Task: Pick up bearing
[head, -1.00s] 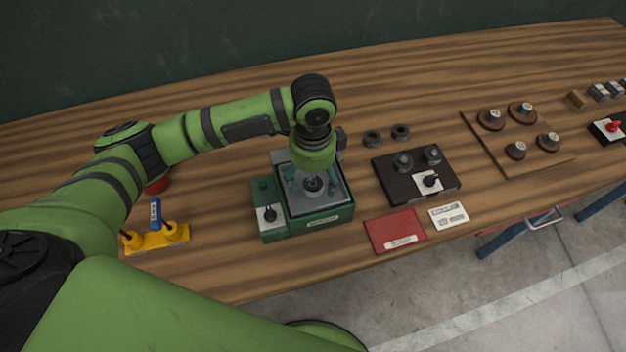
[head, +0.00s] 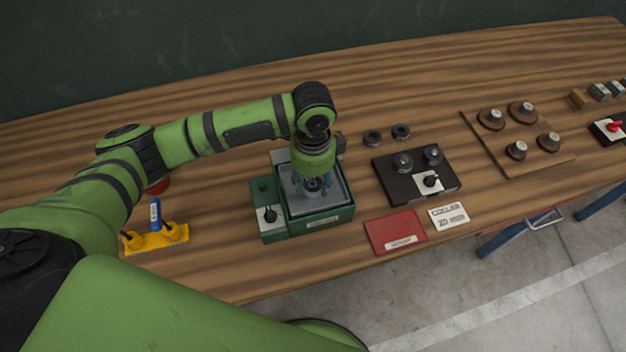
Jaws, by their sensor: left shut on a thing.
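The bearing (head: 312,184) is a small dark ring inside the open top of a green box-like machine (head: 325,221) with a grey basin. My left gripper (head: 312,188) points down into that basin and is shut on the bearing. The fingers partly hide the bearing, and I cannot tell whether it touches the basin floor. My right gripper is not in view.
Two dark rings (head: 386,135) lie on the wooden table behind a black block with a switch (head: 418,177). A red booklet (head: 394,232) and a white card (head: 449,217) lie in front. A yellow holder (head: 155,241) stands at left. A wooden board (head: 548,160) with several knobbed discs is at right.

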